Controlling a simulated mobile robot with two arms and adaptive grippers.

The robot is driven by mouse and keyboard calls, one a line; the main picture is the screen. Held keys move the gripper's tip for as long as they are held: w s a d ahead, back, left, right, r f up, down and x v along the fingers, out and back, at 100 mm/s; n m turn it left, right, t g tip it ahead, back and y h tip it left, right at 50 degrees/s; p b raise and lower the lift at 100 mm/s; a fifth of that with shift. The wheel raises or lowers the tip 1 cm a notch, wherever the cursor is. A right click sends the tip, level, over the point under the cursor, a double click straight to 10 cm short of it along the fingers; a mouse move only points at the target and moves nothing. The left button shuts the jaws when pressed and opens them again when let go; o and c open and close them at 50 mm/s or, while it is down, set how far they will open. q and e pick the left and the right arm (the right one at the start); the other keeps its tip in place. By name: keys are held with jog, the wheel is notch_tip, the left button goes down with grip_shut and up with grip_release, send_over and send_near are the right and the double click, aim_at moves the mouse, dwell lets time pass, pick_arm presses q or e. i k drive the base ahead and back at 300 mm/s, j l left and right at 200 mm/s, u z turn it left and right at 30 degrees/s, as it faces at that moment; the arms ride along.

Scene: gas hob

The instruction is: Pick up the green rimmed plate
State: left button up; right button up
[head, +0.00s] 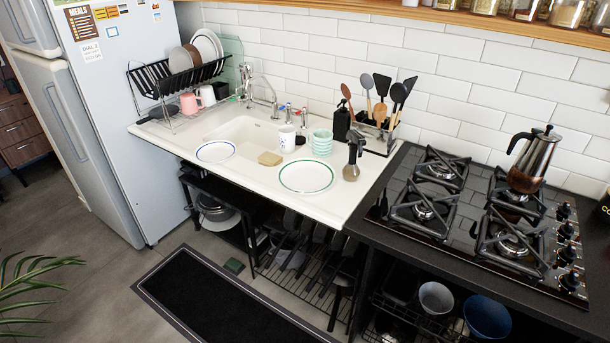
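The green rimmed plate (306,177) is white with a thin green ring. It lies flat near the front edge of the white sink counter (338,205), right of the sink basin. Nothing covers it. Neither of my grippers shows in the head view, and nothing is touching the plate.
A blue rimmed plate (215,151), a sponge (269,158), a white cup (287,138), stacked green bowls (320,142) and a brown bottle (352,165) stand nearby. The gas hob (450,215) with a moka pot (529,160) is at right. A dark mat (225,300) lies on the floor.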

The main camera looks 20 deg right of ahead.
aim_at(302, 177)
jog(key=z, duration=0.85)
jog(key=i+j+z, duration=0.15)
jog(key=z, duration=0.3)
jog(key=i+j+z, duration=0.1)
jog(key=j+z, duration=0.35)
jog(key=i+j+z, duration=0.1)
jog(key=j+z, duration=0.2)
jog(key=z, duration=0.15)
jog(key=j+z, duration=0.3)
jog(key=z, duration=0.15)
jog(key=j+z, duration=0.45)
jog(key=k+l, duration=0.05)
jog(key=l, duration=0.05)
